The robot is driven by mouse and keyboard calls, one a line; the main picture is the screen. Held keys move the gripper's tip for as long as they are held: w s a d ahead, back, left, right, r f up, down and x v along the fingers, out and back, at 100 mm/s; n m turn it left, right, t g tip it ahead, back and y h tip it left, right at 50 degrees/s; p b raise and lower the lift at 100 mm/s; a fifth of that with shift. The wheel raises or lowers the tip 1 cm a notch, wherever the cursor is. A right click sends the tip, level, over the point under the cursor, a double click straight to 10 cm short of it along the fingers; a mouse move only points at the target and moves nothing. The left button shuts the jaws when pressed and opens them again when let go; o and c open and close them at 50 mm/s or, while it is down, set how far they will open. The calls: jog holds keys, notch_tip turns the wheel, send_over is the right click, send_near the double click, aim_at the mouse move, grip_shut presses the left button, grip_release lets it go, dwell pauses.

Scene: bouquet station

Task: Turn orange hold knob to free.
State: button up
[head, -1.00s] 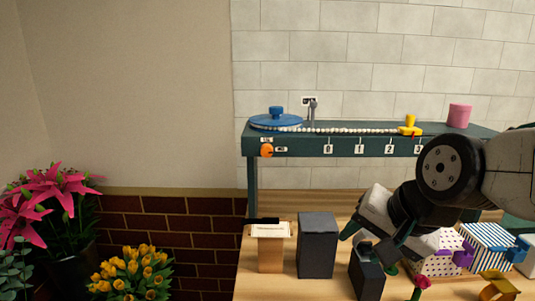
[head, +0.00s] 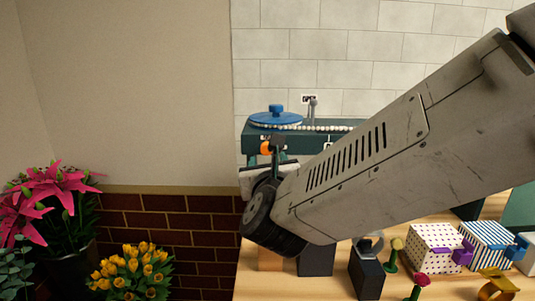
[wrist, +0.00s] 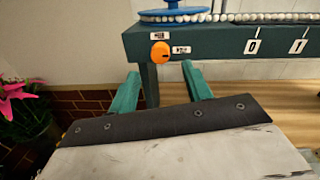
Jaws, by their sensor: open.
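The orange knob (wrist: 160,51) is on the front left of the dark green shelf rail (wrist: 220,42). One small label sits above it and another to its right; I cannot read them. My gripper (wrist: 162,74) is open and empty. Its two green fingers are apart and point toward the rail, with the knob just beyond and between their tips in the wrist view. In the head view the knob (head: 266,148) is partly covered by my gripper (head: 276,147). I see no contact with the knob.
A blue round reel (head: 275,119) and a string of white beads lie on the shelf. Below, a dark grey block (head: 316,261), a dotted box (head: 435,245) and a striped box (head: 486,245) stand on the wooden table. Yellow tulips (head: 131,270) are at the left. My arm hides the right shelf.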

aim_at(267, 153)
jog(key=w, duration=0.5)
jog(key=shift+w, duration=0.35)
jog(key=c, duration=1)
